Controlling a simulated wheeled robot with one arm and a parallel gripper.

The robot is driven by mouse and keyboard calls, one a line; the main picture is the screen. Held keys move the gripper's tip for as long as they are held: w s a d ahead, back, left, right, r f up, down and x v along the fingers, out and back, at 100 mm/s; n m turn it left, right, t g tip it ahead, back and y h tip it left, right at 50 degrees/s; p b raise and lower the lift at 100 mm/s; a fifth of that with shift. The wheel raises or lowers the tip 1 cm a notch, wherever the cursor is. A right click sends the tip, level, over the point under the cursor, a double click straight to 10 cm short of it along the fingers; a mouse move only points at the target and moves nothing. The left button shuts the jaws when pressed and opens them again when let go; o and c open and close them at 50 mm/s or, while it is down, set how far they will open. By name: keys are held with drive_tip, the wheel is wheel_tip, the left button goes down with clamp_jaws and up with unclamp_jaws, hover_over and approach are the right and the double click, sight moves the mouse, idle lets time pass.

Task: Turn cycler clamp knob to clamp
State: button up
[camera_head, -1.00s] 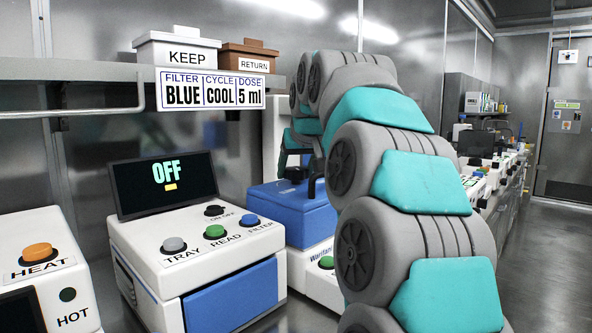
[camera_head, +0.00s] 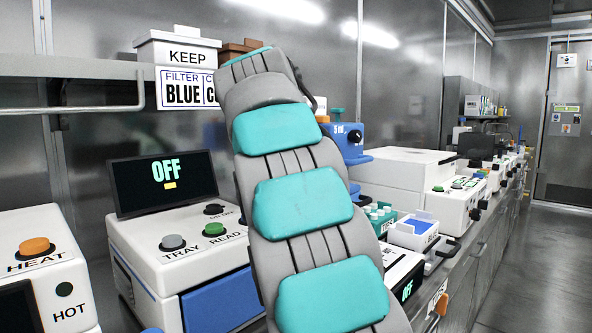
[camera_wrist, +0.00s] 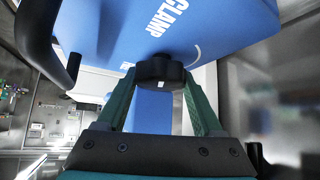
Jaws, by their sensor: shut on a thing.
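In the wrist view, the black clamp knob (camera_wrist: 158,70) sticks out from the blue face of the cycler (camera_wrist: 220,28), next to white lettering "CLAMP" and a curved white line. A small white mark shows on the knob's rim. My gripper (camera_wrist: 161,82) has its two green fingers on either side of the knob and is shut on it. A black bar-shaped handle (camera_wrist: 45,45) stands off the blue part at the left. In the head view, my arm hides my gripper and the clamp knob.
A white instrument (camera_head: 165,265) with an OFF screen (camera_head: 165,183) stands left of my arm, with a HEAT unit (camera_head: 40,262) at far left. A shelf (camera_head: 75,68) holds a KEEP box (camera_head: 178,55). More bench devices (camera_head: 405,180) stand at right; the floor (camera_head: 535,260) is clear.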

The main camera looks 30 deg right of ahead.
drive_tip(key=shift+m+g+h+p, duration=0.45)
drive_tip(key=shift+m+g+h, duration=0.15)
drive_tip(key=shift+m, duration=0.5)
drive_tip(key=o, duration=1.4)
drive_tip(key=shift+c, duration=0.2)
drive_tip(key=shift+r, duration=0.1)
drive_tip(key=shift+v, duration=1.3)
drive_tip(key=shift+a, duration=0.35)
drive_tip(key=s+a, duration=0.2)
drive_tip(key=a, duration=0.1)
drive_tip(key=s+a, duration=0.2)
drive_tip(key=a, duration=0.1)
drive_tip(key=s+a, duration=0.2)
drive_tip(key=a, duration=0.2)
drive_tip(key=shift+s, duration=0.1)
